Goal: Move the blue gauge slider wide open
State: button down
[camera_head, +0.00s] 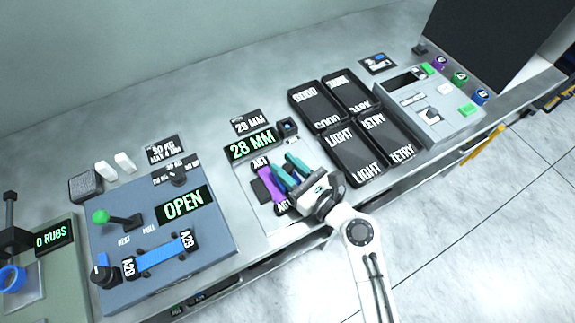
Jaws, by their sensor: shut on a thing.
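My gripper (290,173) is over the gauge plate (251,196), its two teal fingers reaching in from the lower right. The fingers are shut on a part that they mostly hide; a bluish piece between them appears to be the blue gauge slider. A purple webbing piece (267,187) with black A61 end tags lies on the plate just left of the fingers. The gauge display (251,145) reads 28 MM, behind the plate. A sign behind it (252,122) appears to read 26 MM.
A small black block (288,128) stands behind my fingers. Black labelled trays (357,157) lie to the right, with a grey control panel (437,112) beyond. At left is a blue-grey machine (215,243) with a green-knobbed lever, an OPEN display and blue webbing.

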jog(key=shift+w+d, duration=0.65)
jog(key=shift+d, duration=0.35)
jog(key=shift+w+d, duration=0.65)
jog(key=shift+d, duration=0.3)
jog(key=c, duration=0.9)
grip_release()
jog(key=shift+d, duration=0.1)
jog(key=b+v, duration=0.2)
jog(key=v, duration=0.8)
jog(key=shift+s+d, duration=0.2)
jog(key=shift+d, duration=0.05)
